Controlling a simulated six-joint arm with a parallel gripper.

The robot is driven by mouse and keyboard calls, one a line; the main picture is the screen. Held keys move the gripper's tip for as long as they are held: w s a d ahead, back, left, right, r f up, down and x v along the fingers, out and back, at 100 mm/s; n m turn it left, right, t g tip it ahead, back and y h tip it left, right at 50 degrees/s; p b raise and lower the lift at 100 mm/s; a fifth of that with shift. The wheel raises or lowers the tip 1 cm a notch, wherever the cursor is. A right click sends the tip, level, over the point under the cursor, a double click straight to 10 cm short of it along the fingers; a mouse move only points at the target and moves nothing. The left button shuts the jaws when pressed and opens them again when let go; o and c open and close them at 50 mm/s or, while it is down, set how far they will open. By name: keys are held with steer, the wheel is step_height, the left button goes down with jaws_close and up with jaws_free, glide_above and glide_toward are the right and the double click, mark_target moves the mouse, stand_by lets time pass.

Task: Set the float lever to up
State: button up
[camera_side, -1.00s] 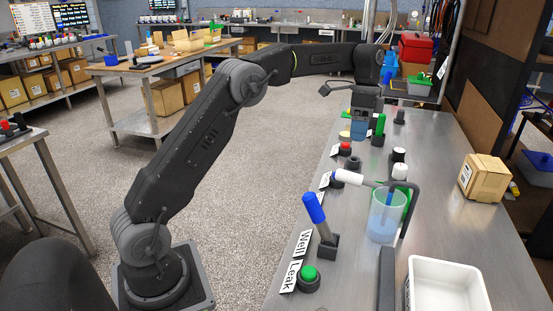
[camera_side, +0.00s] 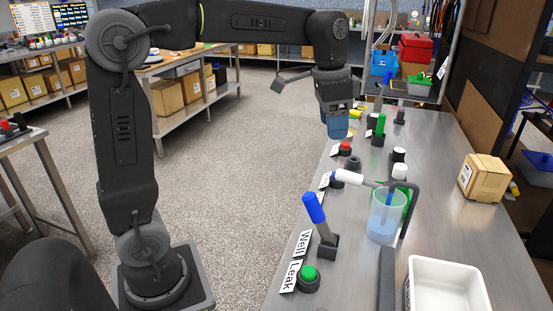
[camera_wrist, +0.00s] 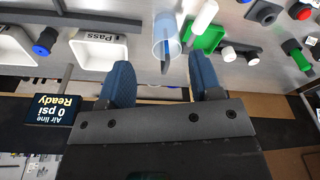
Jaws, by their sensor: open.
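Several levers stand along the left edge of the steel bench; I cannot read which one is marked float. A blue-handled lever (camera_side: 314,208) leans up and left from a black base by the "Well" label (camera_side: 303,242). A white-handled lever (camera_side: 348,176) lies nearly level beside the cup. My gripper (camera_side: 337,130) hangs above the bench's left edge, apart from all levers. In the wrist view its blue fingers (camera_wrist: 160,66) are spread and hold nothing.
A clear blue cup (camera_side: 383,224) with a black stand is near the white lever. Green (camera_side: 309,272) and red (camera_side: 346,147) buttons line the left edge. A white tray (camera_side: 447,260) is in front, a cardboard box (camera_side: 483,178) at right. The bench's right-middle is clear.

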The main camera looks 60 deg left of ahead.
steer(key=s+d+f+n+t, duration=0.1)
steer(key=s, duration=0.6)
steer(key=s+d+f+n+t, duration=0.1)
steer(key=s+d+f+n, duration=0.1)
steer(key=s, duration=0.5)
steer(key=shift+f+n+t+y, duration=0.25)
steer(key=shift+n+t+y, duration=0.05)
steer(key=shift+t, duration=0.1)
steer(key=w+a+r+m+g, duration=0.1)
steer(key=w+r, duration=0.2)
steer(key=w, duration=0.4)
steer(key=m+g+h, duration=0.2)
steer(key=m+g, duration=0.3)
steer(key=m, duration=0.1)
glide_above(348, 173)
steer(key=w+a, duration=0.3)
steer(key=w+a+x, duration=0.1)
steer(key=x, duration=1.3)
steer(key=s+x, duration=0.1)
steer(key=x, duration=0.4)
steer(key=shift+d+r, duration=0.15)
jaws_close()
